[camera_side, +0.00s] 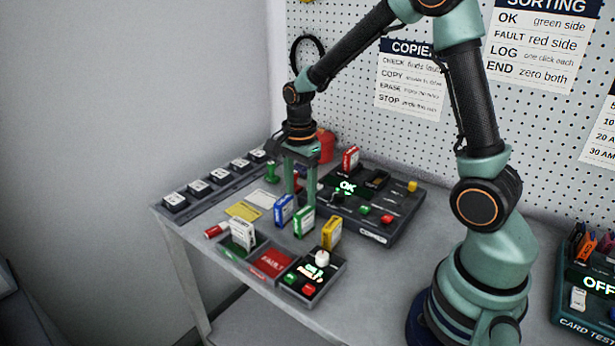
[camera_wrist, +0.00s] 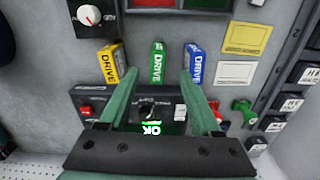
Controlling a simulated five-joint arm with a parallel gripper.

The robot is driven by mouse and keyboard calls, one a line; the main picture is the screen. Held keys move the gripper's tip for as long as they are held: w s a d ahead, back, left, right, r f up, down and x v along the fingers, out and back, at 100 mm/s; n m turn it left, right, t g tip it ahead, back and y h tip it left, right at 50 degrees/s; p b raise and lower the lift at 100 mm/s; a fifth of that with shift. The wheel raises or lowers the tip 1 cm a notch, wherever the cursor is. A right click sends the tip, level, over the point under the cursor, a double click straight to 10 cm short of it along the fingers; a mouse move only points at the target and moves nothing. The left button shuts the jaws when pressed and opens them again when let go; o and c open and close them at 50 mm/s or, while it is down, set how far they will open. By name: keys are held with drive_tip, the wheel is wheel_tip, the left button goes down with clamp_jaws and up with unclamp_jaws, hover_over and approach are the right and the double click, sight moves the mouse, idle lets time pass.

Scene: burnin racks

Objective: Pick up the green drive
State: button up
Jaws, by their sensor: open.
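The green drive (camera_side: 303,222) stands upright on the grey bench, between the blue drive (camera_side: 284,210) and the yellow drive (camera_side: 331,232). In the wrist view the green drive (camera_wrist: 158,63) shows just beyond my fingertips, centred between them. The blue drive (camera_wrist: 195,63) is to its right and the yellow drive (camera_wrist: 109,63) to its left. My gripper (camera_side: 300,188) points down, open and empty, behind the drives at the near edge of the copier. In the wrist view my two fingers (camera_wrist: 160,82) are spread wide apart.
The copier (camera_side: 372,236) holds an upright red drive (camera_side: 350,158) and its display reads OK. A white drive (camera_side: 243,233) stands in the sorting tray beside the red FAULT bin (camera_side: 271,262). A dial box (camera_side: 310,284), a yellow card (camera_side: 243,210) and a key row (camera_side: 222,176) are nearby.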

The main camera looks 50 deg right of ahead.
sight(305, 210)
wheel_tip(305, 210, down, 3)
drive_tip(key=shift+r, duration=0.1)
drive_tip(key=f, duration=0.4)
drive_tip(key=shift+s+d, duration=0.25)
drive_tip(key=shift+d, duration=0.15)
drive_tip(key=shift+f, duration=0.65)
clamp_jaws()
